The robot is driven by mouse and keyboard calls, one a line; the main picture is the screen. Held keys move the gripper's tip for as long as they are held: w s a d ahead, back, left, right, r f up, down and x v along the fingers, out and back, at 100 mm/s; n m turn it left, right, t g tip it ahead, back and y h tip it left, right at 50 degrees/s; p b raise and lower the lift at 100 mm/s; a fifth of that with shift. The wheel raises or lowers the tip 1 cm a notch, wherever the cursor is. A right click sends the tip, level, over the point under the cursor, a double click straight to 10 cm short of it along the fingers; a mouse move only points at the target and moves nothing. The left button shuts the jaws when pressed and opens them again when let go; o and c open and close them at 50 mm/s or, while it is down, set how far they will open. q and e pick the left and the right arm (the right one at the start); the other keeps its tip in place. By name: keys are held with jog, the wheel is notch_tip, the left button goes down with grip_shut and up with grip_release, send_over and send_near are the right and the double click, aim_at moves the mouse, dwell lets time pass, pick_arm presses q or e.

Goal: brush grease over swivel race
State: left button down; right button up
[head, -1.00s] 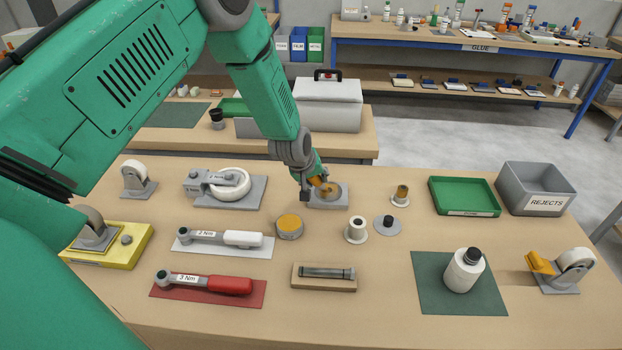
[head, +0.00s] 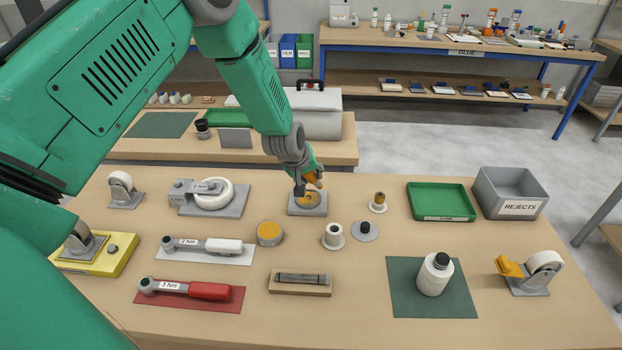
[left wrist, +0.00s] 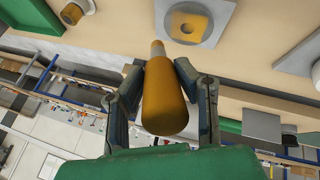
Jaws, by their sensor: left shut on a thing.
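The swivel race (head: 295,209) is a grey square plate with a round ring at the back middle of the near bench. Orange-yellow grease shows on the ring, also in the left wrist view (left wrist: 221,12). My left gripper (head: 305,187) is shut on the orange-brown handle of a brush (left wrist: 165,100), just above the race. The brush's narrow end points toward the plate; its bristles are not clear, so I cannot tell whether they touch. A round tin with an orange-yellow top (head: 270,233) stands in front and left of the race. My right gripper is out of view.
Close to the race are a caster in a fixture (head: 212,195), a white flanged bush (head: 334,237), a grey disc with a black knob (head: 365,231) and a small spool (head: 378,202). A green tray (head: 440,201) and a grey REJECTS bin (head: 513,194) stand right.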

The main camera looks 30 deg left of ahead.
pick_arm(q)
jog(key=shift+w+a+r+p, duration=0.15)
jog(key=shift+r+p, duration=0.25)
jog(key=shift+r, duration=0.2)
jog(key=shift+a+r+p, duration=0.1)
jog(key=shift+r+p, duration=0.25)
jog(key=shift+r, duration=0.6)
jog(key=shift+d, duration=0.15)
jog(key=shift+w+a+f+b, duration=0.35)
jog(key=shift+w+f, duration=0.05)
jog(key=shift+f, duration=0.05)
jog(key=shift+w+a+f, duration=0.1)
jog(key=shift+w, duration=0.05)
